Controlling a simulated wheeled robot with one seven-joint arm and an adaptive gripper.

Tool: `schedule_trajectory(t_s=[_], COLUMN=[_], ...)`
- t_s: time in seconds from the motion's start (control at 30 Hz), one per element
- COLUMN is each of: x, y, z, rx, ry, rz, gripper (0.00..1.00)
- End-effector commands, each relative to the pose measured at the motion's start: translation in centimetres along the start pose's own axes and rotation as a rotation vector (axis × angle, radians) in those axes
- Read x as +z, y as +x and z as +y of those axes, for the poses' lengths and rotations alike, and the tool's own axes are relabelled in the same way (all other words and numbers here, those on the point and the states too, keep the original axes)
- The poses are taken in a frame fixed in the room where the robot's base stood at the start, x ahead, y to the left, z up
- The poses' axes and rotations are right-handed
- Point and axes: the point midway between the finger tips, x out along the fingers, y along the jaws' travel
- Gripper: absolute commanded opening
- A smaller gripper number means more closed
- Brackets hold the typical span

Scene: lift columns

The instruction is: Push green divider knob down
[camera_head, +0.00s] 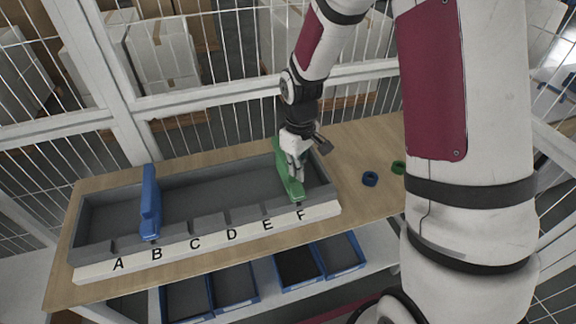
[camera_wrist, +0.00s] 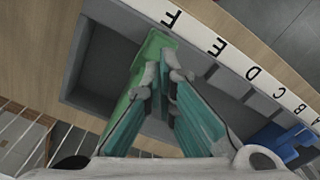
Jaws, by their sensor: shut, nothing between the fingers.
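The green divider (camera_head: 292,188) stands across the grey bin (camera_head: 215,190), with its front end near label F. In the wrist view the green divider (camera_wrist: 150,48) runs under and beside my fingers. My gripper (camera_head: 297,176) is shut and empty, pointing down over the green divider. Its fingertips (camera_wrist: 168,78) are close to the divider's top; I cannot tell whether they touch. The fingers hide part of the divider, and I cannot make out the knob clearly.
A blue divider (camera_head: 150,203) stands near label B. A white strip (camera_head: 210,240) lettered A to F runs along the bin's front. A blue ring (camera_head: 370,179) and a green ring (camera_head: 398,168) lie on the wooden table at right. Blue trays (camera_head: 235,287) sit below. A wire fence stands behind.

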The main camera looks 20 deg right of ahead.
Motion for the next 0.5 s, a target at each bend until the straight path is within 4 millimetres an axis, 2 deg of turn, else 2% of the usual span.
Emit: schedule_trajectory(t_s=[0.3,0.5], x=[0.0,0.0], y=[-3.1,-4.3], z=[0.0,0.0], rx=[0.001,0.001], ry=[0.0,0.0], rz=[0.002,0.0], gripper=[0.0,0.0])
